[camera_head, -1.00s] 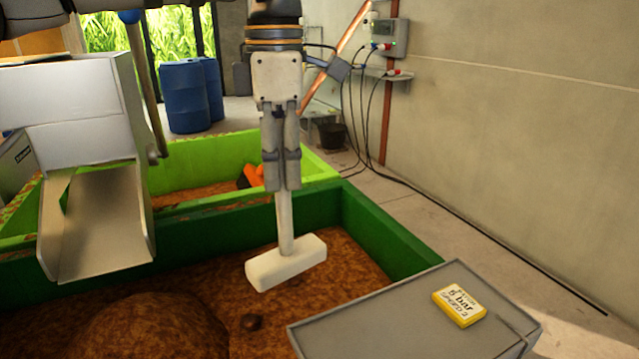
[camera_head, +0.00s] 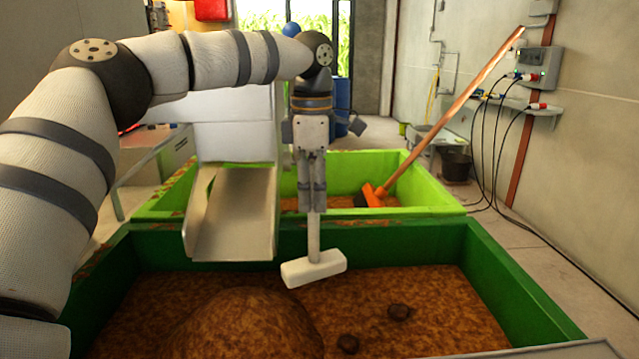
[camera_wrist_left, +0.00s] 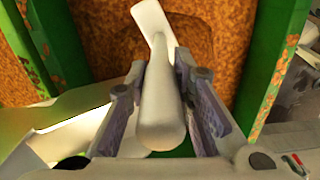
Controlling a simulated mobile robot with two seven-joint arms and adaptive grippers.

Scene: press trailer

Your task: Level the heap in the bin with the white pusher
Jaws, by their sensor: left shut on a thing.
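The white pusher (camera_head: 314,268) hangs head down, its handle held in my left gripper (camera_head: 312,205), which is shut on it. In the left wrist view the pusher's handle (camera_wrist_left: 163,105) lies between both fingers of my left gripper (camera_wrist_left: 165,85). The pusher's head appears above the brown material, near the back of the dark green bin (camera_head: 500,285); I cannot tell whether it touches. The heap (camera_head: 245,325) is a rounded brown mound at the front left of the bin, left of and nearer than the pusher head. My right gripper is not in view.
A metal chute (camera_head: 232,215) ends over the bin's back edge. Behind stands a light green bin (camera_head: 440,190) with an orange-headed tool (camera_head: 375,195) leaning in it. A cabinet with cables (camera_head: 535,65) is on the right wall.

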